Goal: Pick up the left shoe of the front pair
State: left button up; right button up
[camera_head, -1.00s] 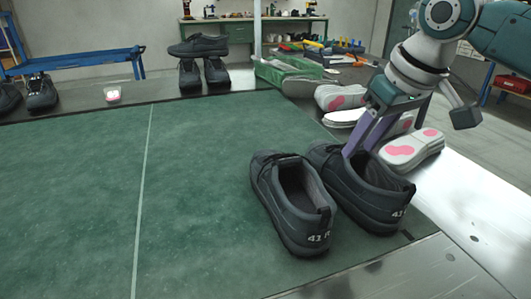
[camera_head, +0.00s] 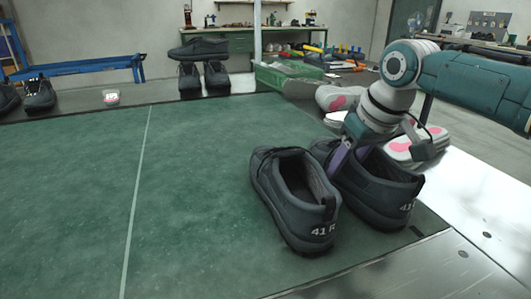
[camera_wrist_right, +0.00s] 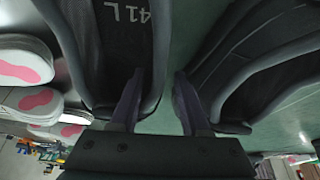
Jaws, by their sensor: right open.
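The front pair of dark grey shoes stands upright on the green mat. The shoe marked 41 R (camera_head: 290,207) is on the left in the head view. The shoe marked 41 L in the wrist view (camera_wrist_right: 122,45) is the one on the right in the head view (camera_head: 382,195). My right gripper (camera_head: 338,162) is open, its purple fingers down at the 41 L shoe's side facing the other shoe. In the wrist view, one finger overlaps the 41 L shoe and its edge shows between the fingers. The other finger is near the 41 R shoe (camera_wrist_right: 255,75). Contact is unclear.
The green mat (camera_head: 70,200) is clear left of the pair. Shoe parts with pink patches (camera_head: 400,148) lie behind my right arm. A green crate (camera_head: 285,75) and more dark shoes (camera_head: 200,48) stand at the back.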

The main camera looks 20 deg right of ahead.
grip_shut()
jog(key=shift+r, duration=0.1)
dwell(1.2)
